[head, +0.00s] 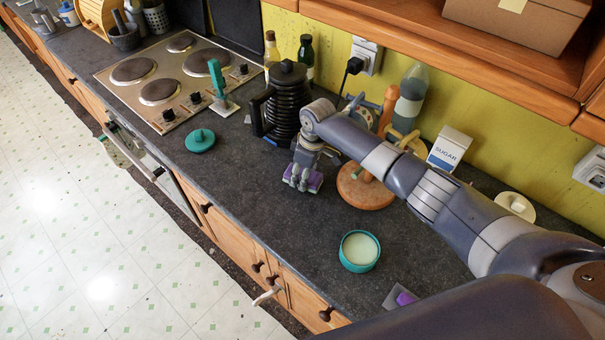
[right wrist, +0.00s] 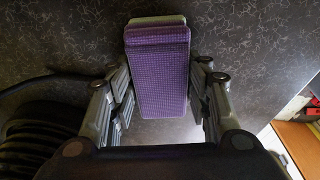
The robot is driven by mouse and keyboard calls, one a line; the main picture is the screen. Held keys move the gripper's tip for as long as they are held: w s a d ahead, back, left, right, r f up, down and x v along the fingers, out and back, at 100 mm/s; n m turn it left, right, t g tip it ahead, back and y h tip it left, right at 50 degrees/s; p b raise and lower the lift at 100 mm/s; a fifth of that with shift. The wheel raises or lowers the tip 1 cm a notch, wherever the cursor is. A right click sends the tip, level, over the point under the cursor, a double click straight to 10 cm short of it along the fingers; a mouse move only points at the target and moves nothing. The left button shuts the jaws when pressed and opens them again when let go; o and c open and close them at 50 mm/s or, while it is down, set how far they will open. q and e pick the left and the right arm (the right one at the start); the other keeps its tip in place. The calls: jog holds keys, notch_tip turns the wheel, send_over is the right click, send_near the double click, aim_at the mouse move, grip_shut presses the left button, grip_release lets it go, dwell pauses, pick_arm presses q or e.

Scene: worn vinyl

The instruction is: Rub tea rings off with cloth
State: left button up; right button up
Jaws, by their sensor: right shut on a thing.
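My left gripper is not in view.
A black ribbed jug (head: 284,100) stands close behind the gripper, left. A round orange board (head: 366,190) lies just right. A teal pot with pale contents (head: 359,251) stands nearer the front. A teal lid (head: 200,140) and hob (head: 172,72) are left. The front-left worktop is clear.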

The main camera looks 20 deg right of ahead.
notch_tip(320, 180, up, 2)
jog(key=shift+r+p, duration=0.25)
jog(key=shift+p, duration=0.8)
jog(key=shift+r, duration=2.25)
